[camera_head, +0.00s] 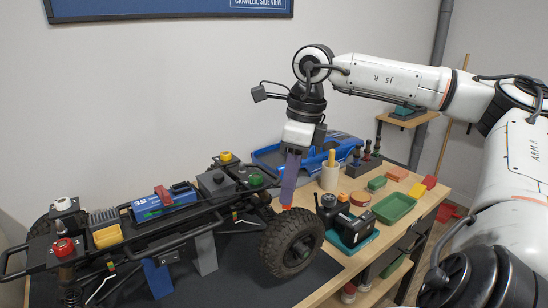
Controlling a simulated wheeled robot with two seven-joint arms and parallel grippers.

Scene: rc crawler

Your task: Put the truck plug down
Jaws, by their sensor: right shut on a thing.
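My right gripper (287,204) reaches down from above, behind the front wheel of the crawler truck (115,238). Its purple-grey fingers point downward and are shut on the truck plug, of which only a small orange-red bit (286,208) shows at the fingertips. The wheel's top edge is close to the fingertips; I cannot tell whether the plug touches anything. A blue battery pack (165,204) with a red connector (163,194) lies on the truck chassis, left of the gripper. My left gripper is not in view.
The truck sits on stands over a dark mat (232,285). A blue body shell (275,158) lies behind the gripper. The mat in front is clear.

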